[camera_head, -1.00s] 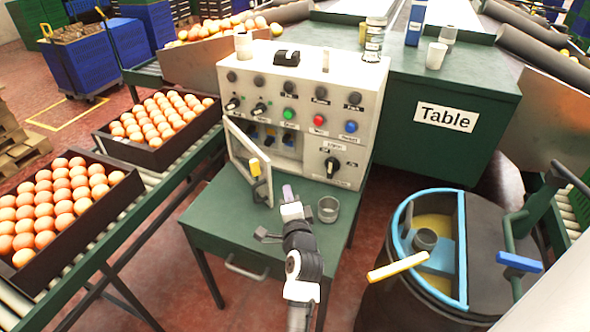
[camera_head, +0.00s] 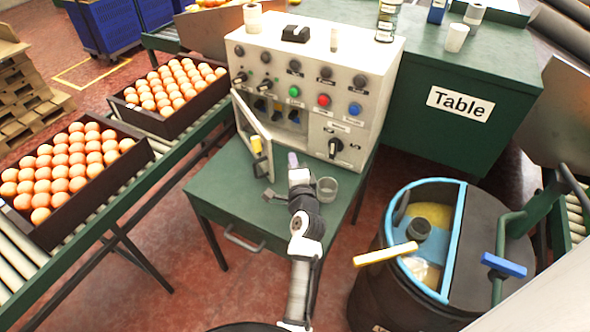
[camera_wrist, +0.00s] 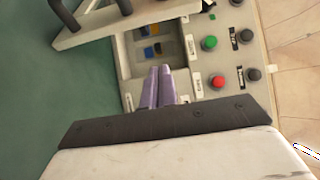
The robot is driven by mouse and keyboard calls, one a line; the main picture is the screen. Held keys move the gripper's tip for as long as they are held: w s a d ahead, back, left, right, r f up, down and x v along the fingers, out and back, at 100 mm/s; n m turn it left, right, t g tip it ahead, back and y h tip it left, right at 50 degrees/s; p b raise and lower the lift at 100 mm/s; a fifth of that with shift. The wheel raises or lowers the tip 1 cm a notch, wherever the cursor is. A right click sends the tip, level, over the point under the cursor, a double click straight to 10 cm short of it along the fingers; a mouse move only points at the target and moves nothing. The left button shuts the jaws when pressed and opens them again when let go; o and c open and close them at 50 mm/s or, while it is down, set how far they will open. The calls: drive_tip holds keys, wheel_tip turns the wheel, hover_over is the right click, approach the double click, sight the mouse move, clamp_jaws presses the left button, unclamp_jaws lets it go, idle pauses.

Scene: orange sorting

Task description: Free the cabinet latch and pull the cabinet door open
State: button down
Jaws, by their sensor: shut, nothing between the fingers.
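The cabinet door (camera_head: 252,128) on the white control box (camera_head: 330,75) stands swung open toward the left of the recess. A yellow-tipped dark latch handle (camera_head: 257,145) shows on the door. In the wrist view the open door (camera_wrist: 85,28) is at the upper left, and the recess (camera_wrist: 130,50) shows blue and yellow switches. My gripper (camera_head: 293,160) is in front of the box, to the right of the door's free edge and apart from it. Its purple fingers (camera_wrist: 158,88) are shut together and empty, and overlap the recess in the wrist view.
A dark barrel (camera_head: 375,290) with a blue rim stands at right.

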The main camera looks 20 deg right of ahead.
drive_tip(key=shift+w+a+p, duration=1.35)
drive_tip(key=shift+w+a, duration=0.15)
drive_tip(key=shift+w, duration=0.15)
drive_tip(key=shift+a, duration=0.15)
